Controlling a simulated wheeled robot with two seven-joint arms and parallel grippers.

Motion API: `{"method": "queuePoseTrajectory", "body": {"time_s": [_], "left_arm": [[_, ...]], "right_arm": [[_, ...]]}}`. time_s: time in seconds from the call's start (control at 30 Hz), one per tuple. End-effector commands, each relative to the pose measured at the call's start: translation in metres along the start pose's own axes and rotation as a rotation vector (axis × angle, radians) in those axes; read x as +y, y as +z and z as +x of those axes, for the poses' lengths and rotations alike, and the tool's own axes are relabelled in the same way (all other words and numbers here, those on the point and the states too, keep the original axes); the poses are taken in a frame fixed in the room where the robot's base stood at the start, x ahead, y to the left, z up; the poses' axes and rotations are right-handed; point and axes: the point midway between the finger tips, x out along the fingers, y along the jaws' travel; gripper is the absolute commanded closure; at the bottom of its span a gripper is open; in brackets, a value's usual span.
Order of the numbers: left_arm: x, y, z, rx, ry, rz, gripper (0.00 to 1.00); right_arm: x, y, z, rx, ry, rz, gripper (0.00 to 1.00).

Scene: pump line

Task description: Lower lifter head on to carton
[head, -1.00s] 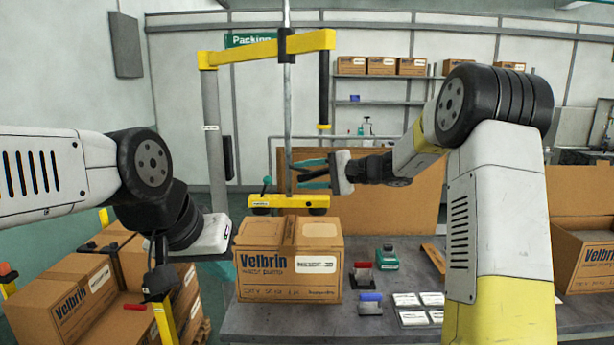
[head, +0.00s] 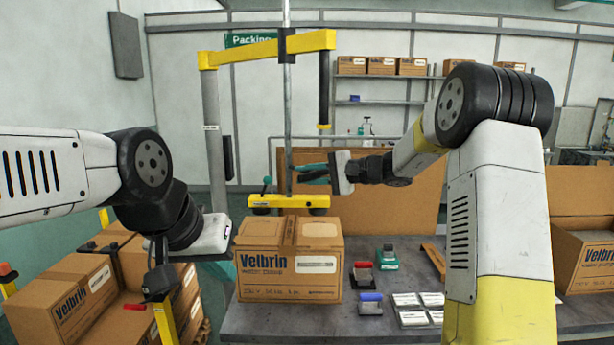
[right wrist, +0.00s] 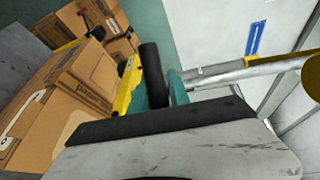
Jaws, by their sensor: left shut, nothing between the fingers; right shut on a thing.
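The lifter head (head: 288,201) is a yellow bar with dark cups under its ends, hanging from a grey vertical tube (head: 288,105). It is level, at the top of the Velbrin carton (head: 290,262); I cannot tell whether the cups touch the lid. The carton stands closed on the table; it also shows in the right wrist view (right wrist: 60,105). My left gripper (head: 158,285) is shut and empty, left of the carton.
The grey table (head: 260,322) holds a red-handled tool (head: 363,273), a blue-handled tool (head: 370,303), a green device (head: 387,257) and white packets (head: 413,318). Stacked cartons (head: 70,300) stand left; an open box (head: 582,260) is right. A yellow lifter arm (head: 265,50) spans overhead.

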Motion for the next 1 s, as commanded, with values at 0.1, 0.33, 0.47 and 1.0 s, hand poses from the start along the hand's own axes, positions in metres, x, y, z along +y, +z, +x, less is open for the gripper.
{"method": "queuePoseTrajectory", "body": {"time_s": [0.1,0.33,0.47,1.0], "left_arm": [[0.0,0.0,0.0,0.0,0.0,0.0,1.0],[0.0,0.0,0.0,0.0,0.0,0.0,1.0],[0.0,0.0,0.0,0.0,0.0,0.0,1.0],[0.0,0.0,0.0,0.0,0.0,0.0,1.0]], "right_arm": [[0.001,0.0,0.0,0.0,0.003,0.002,1.0],[0.002,0.0,0.0,0.001,0.003,0.002,1.0],[0.002,0.0,-0.001,0.001,0.003,0.002,1.0],[0.056,-0.005,0.009,0.001,0.007,0.009,1.0]]}}
